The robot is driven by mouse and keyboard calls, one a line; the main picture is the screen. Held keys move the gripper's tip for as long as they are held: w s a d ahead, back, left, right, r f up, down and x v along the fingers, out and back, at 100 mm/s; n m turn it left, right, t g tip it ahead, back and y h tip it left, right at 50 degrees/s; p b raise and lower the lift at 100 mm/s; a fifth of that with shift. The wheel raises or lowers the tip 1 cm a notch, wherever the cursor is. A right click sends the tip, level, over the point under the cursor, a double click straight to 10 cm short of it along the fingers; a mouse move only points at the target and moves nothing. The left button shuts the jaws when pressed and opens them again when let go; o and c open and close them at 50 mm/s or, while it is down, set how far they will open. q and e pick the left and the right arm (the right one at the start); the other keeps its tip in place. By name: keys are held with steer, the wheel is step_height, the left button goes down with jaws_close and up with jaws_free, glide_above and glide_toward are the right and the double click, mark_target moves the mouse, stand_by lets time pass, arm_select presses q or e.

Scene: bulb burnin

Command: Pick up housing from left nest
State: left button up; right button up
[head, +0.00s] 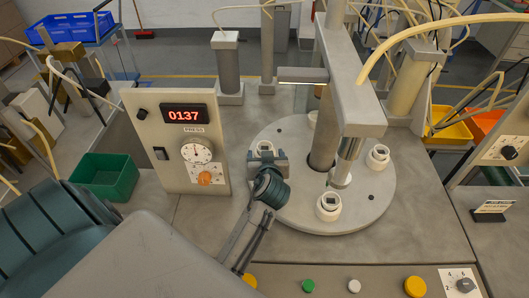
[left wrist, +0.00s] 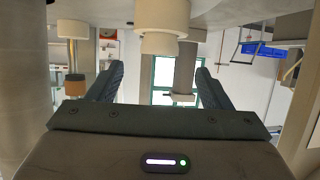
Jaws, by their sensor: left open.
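The left nest (head: 264,146) is a white round holder at the left edge of the grey turntable (head: 285,207). My left gripper (head: 267,158) is right in front of it and partly hides it, so the housing there is hard to make out. In the left wrist view, which looks upside down, my left gripper (left wrist: 157,82) has its fingers apart with nothing between them. A white stepped cylinder (left wrist: 161,43), seemingly the nest with the housing, hangs from the top edge, beyond and above the fingers in the picture. My right gripper is not in view.
Other white nests sit at the turntable's front (head: 329,206) and right (head: 378,156). A grey press column (head: 326,120) stands over the turntable. A press panel (head: 178,140) reading 0137 stands left of it. A green bin (head: 104,176) is farther left.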

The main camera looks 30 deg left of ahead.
mark_target(264, 145)
arm_select(q)
steer(key=b+x, duration=0.2)
steer(key=x, duration=0.3)
steer(key=shift+f, duration=0.15)
steer(key=shift+w+a, duration=0.15)
steer(key=shift+w, duration=0.05)
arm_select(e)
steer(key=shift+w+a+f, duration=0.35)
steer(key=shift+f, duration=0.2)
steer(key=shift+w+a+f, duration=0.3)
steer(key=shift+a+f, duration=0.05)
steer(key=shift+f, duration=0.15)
arm_select(q)
steer(key=shift+c, duration=1.1)
steer(key=c, duration=0.7)
steer(key=shift+c, duration=0.6)
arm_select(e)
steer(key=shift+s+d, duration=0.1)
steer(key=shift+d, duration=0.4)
